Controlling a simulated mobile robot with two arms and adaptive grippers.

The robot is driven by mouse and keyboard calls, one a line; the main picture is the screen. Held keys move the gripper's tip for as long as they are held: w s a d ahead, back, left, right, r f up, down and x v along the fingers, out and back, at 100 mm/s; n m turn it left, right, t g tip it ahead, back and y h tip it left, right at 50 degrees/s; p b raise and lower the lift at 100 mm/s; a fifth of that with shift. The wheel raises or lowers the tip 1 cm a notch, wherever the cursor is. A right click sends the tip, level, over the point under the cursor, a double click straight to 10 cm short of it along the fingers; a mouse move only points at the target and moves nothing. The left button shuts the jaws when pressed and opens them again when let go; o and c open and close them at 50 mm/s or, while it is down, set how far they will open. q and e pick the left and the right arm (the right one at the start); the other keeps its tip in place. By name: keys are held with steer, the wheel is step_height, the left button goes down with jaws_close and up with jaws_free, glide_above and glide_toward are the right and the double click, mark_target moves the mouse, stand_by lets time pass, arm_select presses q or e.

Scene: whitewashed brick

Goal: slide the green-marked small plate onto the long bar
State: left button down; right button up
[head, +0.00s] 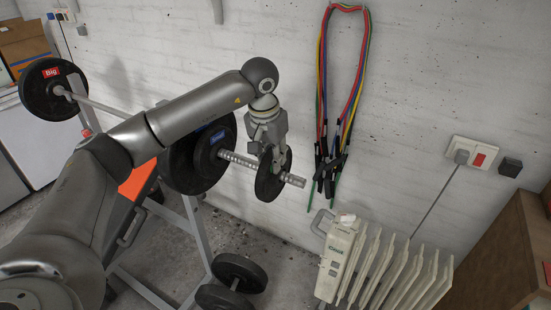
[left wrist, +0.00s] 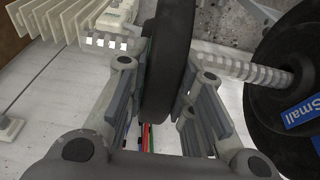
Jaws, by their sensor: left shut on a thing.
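My left gripper (head: 268,155) is shut on a small dark plate (head: 271,178), one finger on each flat side. The plate stands upright around the ribbed end of the long bar (head: 238,159), with the bar's tip showing beyond it. In the left wrist view the plate (left wrist: 166,65) is edge-on between the fingers (left wrist: 160,105), and the bar (left wrist: 245,70) shows on both sides. A blue-marked plate labelled "Small" (left wrist: 285,112) sits further in on the bar, apart from the held plate. My right gripper is out of view.
A red-marked "Big" plate (head: 47,88) is at the bar's far left end. A white radiator (head: 365,265) stands below right of the bar tip. Coloured bands (head: 322,95) hang on the wall behind. A dumbbell (head: 237,282) is below.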

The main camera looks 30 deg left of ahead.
arm_select(q)
steer(key=shift+w+a+r+p, duration=0.1)
steer(key=shift+a+p, duration=0.05)
steer(key=shift+a, duration=2.35)
steer(key=shift+w+a+p, duration=0.15)
steer(key=shift+a+p, duration=0.05)
steer(key=shift+a, duration=2.3)
steer(key=shift+w+a+r+p, duration=0.1)
steer(key=shift+a+p, duration=0.05)
steer(key=shift+a, duration=2.35)
steer(key=c, duration=1.2)
jaws_free()
steer(key=shift+s+d, duration=0.1)
steer(key=shift+s, duration=0.05)
steer(key=shift+o, duration=0.2)
steer(key=shift+f, duration=0.1)
steer(key=shift+s+f, duration=0.1)
steer(key=shift+f, duration=0.05)
step_height(320, 180, up, 12)
steer(key=s, duration=0.2)
steer(key=shift+d, duration=0.1)
